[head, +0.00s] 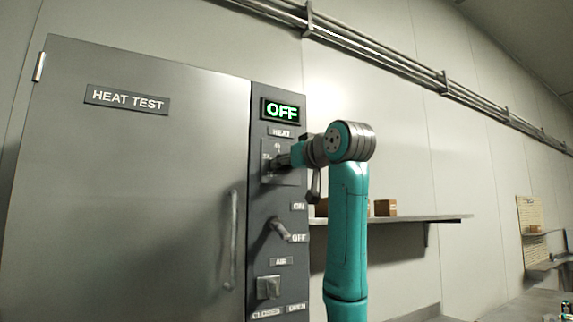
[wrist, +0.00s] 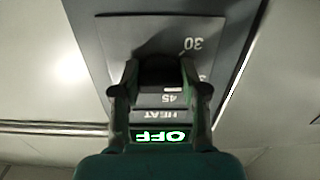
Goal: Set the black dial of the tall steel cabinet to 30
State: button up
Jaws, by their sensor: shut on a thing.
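The tall steel cabinet (head: 140,200) fills the left of the head view, with a "HEAT TEST" plate on its door. Its control strip has a lit green "OFF" display (head: 282,111) above a "HEAT" label. My gripper (wrist: 160,75) is shut on the black dial (wrist: 160,68) below that label. In the wrist view, which is upside down, the marks "30" and "45" show beside the dial. The "OFF" display also shows in the wrist view (wrist: 160,136).
Below the dial, the strip carries an ON/OFF lever (head: 279,230) and an "AIR" switch (head: 268,288). A long door handle (head: 230,240) stands out to their left. A wall shelf (head: 430,218) with small boxes is behind my arm at right.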

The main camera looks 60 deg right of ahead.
jog(key=n, duration=0.4)
jog(key=shift+d+n, duration=0.1)
jog(key=shift+n, duration=0.2)
jog(key=shift+s+r+n, duration=0.1)
jog(key=shift+n, duration=1.8)
jog(key=o, duration=1.1)
jog(key=shift+o, duration=0.2)
jog(key=v, duration=1.2)
